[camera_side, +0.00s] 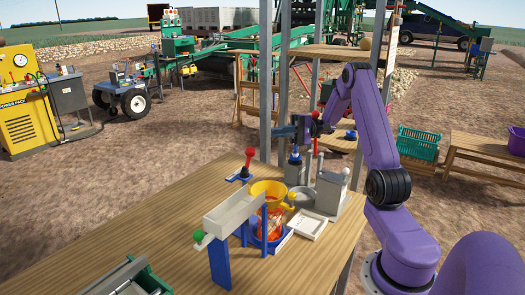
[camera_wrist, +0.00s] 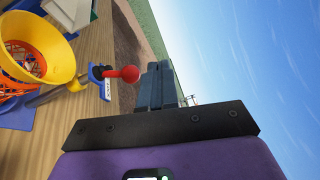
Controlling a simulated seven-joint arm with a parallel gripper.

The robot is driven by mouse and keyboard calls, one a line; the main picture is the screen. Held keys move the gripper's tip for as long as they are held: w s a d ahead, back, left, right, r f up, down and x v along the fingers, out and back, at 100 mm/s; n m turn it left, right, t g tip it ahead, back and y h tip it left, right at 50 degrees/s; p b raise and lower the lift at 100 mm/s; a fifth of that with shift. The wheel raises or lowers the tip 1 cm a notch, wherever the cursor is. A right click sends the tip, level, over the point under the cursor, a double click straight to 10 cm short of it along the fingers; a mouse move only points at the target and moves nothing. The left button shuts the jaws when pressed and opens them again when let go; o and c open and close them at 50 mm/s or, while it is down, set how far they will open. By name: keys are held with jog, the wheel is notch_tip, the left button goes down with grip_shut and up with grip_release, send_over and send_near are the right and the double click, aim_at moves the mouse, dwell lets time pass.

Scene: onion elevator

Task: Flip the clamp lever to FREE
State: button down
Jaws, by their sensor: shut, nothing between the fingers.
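A red-ball lever (camera_side: 250,152) stands on a small blue bracket at the far edge of the wooden table. It is the likeliest clamp lever, but its lettering is too small to read. My shut fingers also show in the wrist view (camera_wrist: 157,82).
A yellow funnel ring (camera_side: 268,190) over an orange net, a grey chute (camera_side: 235,212) on a blue post, and a white tray (camera_side: 307,224) crowd the table near the lever. A grey fixture (camera_side: 331,192) with a red-tipped rod stands to the right.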

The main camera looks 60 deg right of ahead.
aim_at(248, 162)
jog(key=d+m+t, duration=0.2)
jog(key=d+t, duration=0.2)
jog(key=d, duration=0.2)
notch_tip(248, 162, down, 8)
jog(key=shift+s+a+f+g+h, duration=0.2)
jog(key=shift+s+g+h, duration=0.1)
jog(key=shift+s+h, duration=0.1)
jog(key=shift+n, duration=0.3)
jog(key=x, duration=1)
jog(key=shift+a+r, duration=0.1)
jog(key=shift+r, duration=0.05)
